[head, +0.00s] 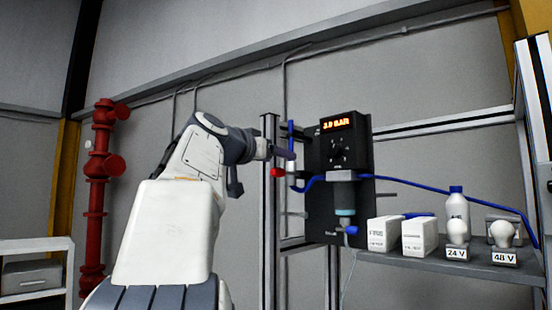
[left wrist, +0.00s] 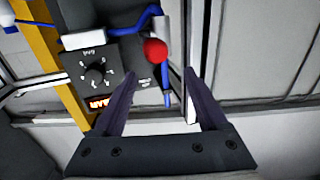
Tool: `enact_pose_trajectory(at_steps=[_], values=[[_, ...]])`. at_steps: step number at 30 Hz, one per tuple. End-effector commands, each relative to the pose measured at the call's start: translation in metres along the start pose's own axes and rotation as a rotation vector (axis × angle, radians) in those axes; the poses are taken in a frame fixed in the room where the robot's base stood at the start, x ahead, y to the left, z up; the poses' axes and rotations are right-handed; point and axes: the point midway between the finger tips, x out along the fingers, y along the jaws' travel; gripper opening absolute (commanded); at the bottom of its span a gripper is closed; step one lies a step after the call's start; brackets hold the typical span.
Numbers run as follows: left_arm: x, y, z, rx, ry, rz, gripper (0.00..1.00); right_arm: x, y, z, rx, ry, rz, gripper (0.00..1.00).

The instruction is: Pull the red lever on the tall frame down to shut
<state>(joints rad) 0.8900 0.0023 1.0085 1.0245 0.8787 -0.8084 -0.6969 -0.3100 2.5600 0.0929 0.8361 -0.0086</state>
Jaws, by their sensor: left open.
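The red lever (head: 278,172) is on the tall frame (head: 269,215), beside a blue hose and left of the black control panel. Only its red end shows clearly; its exact angle is hard to tell. In the left wrist view the red lever end (left wrist: 155,51) is a round red knob. My left gripper (head: 280,153) is open and empty, just above the red end in the head view. In the left wrist view the open left gripper (left wrist: 160,84) has the knob beyond its fingertips, between their lines. I see no clear contact. My right gripper is not in view.
The black panel (head: 338,150) with a lit display stands close right of the lever. A blue hose (head: 430,187) runs right from it. A shelf (head: 450,263) holds white boxes (head: 420,236), a bottle (head: 456,208) and bulbs. A red pipe (head: 97,200) stands far left.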

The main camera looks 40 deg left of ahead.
Motion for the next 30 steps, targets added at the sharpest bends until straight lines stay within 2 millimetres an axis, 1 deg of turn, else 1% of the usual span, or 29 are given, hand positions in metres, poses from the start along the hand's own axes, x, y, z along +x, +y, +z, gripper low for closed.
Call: enact_pose_trajectory(at_steps=[6, 21, 25, 30], values=[[-0.022, -0.006, 0.002, 0.002, 0.002, -0.004, 0.75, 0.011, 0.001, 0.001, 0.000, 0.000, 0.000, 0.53], [-0.070, -0.019, 0.001, 0.001, 0.000, -0.005, 0.75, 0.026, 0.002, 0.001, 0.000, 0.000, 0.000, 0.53], [-0.080, -0.021, 0.001, 0.002, 0.000, -0.003, 0.75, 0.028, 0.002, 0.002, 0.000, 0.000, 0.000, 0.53], [-0.084, -0.021, 0.000, 0.002, 0.001, 0.000, 0.75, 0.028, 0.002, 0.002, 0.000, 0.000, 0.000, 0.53]])
